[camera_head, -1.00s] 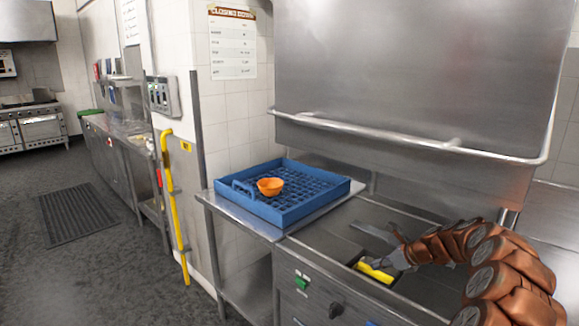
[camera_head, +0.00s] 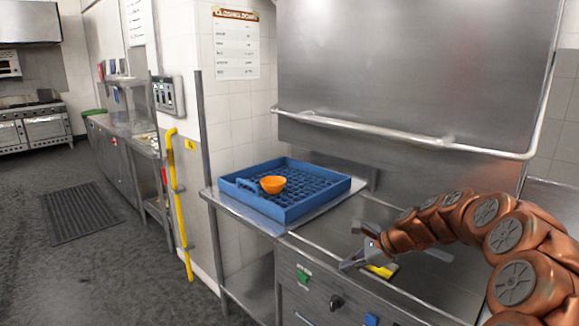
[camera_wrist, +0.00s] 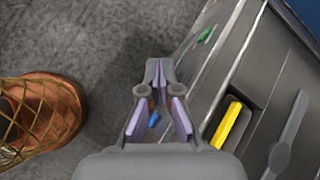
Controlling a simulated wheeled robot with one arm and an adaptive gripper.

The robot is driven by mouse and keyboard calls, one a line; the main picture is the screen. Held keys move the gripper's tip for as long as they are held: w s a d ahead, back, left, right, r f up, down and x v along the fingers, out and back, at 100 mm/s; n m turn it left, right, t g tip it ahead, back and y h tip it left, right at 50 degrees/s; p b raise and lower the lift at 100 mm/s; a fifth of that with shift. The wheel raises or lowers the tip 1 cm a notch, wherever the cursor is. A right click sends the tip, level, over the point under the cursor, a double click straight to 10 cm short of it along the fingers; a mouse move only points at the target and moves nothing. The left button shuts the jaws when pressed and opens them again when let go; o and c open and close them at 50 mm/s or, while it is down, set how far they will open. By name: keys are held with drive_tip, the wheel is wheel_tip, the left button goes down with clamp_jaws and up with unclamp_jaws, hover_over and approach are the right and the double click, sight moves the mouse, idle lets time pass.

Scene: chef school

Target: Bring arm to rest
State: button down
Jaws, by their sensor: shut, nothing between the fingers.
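My copper-coloured arm (camera_head: 440,222) arches in from the right in the head view. My gripper (camera_head: 346,265) is at its left end, above the front of the steel machine, with its tips pointing left. In the wrist view my gripper (camera_wrist: 157,68) is shut and empty, its fingertips together. Below it are dark floor and the front edge of the machine. It is apart from the blue rack.
An orange bowl (camera_head: 273,184) sits in a blue dish rack (camera_head: 290,211) on the steel counter left of my gripper. A yellow piece (camera_wrist: 226,124) lies in a machine recess. The steel hood (camera_head: 410,70) stands behind. A yellow rail (camera_head: 177,200) is at the left; open floor lies beyond.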

drive_tip(key=s+a+r+n+g+h, duration=0.1)
drive_tip(key=s+a+r+n+g, duration=0.15)
drive_tip(key=s+n, duration=0.6)
drive_tip(key=s+a+r+n+g+h, duration=0.1)
drive_tip(key=s+a+r+n+h, duration=0.2)
drive_tip(key=s, duration=1.1)
drive_tip(key=s+d+f+n+h, duration=0.1)
drive_tip(key=s+d+n, duration=0.1)
drive_tip(key=s, duration=0.5)
drive_tip(key=s+d+f+n+g+h, duration=0.1)
drive_tip(key=s+d+f+n, duration=0.1)
drive_tip(key=s, duration=0.6)
drive_tip(key=s+d+f+n+g+h, duration=0.1)
drive_tip(key=s+d+n+h, duration=0.1)
drive_tip(key=s, duration=0.6)
drive_tip(key=shift+s+d+f+n, duration=0.15)
drive_tip(key=shift+d+f+n, duration=0.1)
drive_tip(key=shift+d+n, duration=0.6)
drive_tip(key=shift+d, duration=0.1)
